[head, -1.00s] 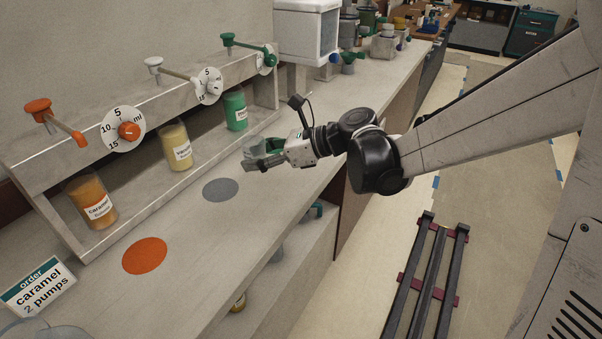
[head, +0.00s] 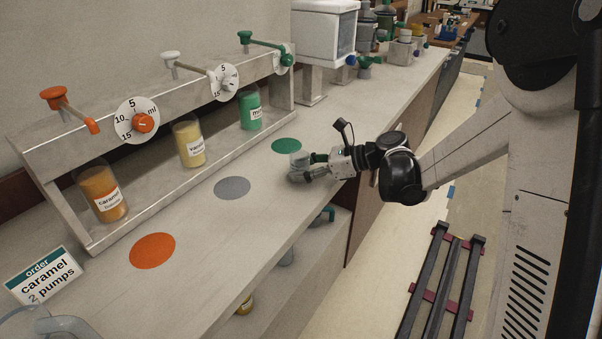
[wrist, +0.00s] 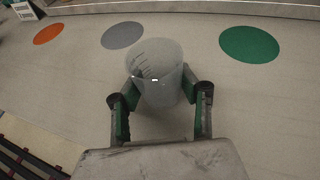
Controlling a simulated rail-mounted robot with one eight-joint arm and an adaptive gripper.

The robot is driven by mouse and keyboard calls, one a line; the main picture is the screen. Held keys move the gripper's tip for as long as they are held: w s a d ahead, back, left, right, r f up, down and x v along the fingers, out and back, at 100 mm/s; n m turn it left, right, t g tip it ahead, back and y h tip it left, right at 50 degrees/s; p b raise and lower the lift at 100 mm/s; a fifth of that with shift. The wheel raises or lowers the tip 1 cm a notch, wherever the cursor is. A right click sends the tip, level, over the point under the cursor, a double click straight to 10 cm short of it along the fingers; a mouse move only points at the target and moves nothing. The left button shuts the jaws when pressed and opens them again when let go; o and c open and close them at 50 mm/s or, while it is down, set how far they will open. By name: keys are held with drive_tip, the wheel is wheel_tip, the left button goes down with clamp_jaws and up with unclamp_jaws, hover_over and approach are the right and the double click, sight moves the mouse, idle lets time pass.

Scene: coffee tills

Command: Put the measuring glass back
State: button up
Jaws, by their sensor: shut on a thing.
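The measuring glass (head: 297,159) is clear, with dark scale marks that show in the wrist view (wrist: 157,66). It looks upright and empty. My gripper (head: 308,170) is shut on it, with one green-padded finger on each side in the wrist view (wrist: 160,100). The glass is over the counter, on the near side of the green disc (head: 286,146), and right of the grey disc (head: 233,188). I cannot tell whether its base touches the counter. The orange disc (head: 152,251) is further left and bare.
A metal rack (head: 50,178) along the wall holds caramel (head: 101,206), vanilla (head: 190,159) and green (head: 250,124) syrup bottles under pumps with dials. An order card (head: 44,275) reads caramel, 2 pumps. A clear vessel (head: 45,325) is at the lower left. The counter's front is clear.

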drive_tip(key=shift+f, duration=0.25)
drive_tip(key=shift+f, duration=0.1)
drive_tip(key=shift+f, duration=0.1)
drive_tip(key=o, duration=1.3)
drive_tip(key=shift+r, duration=0.2)
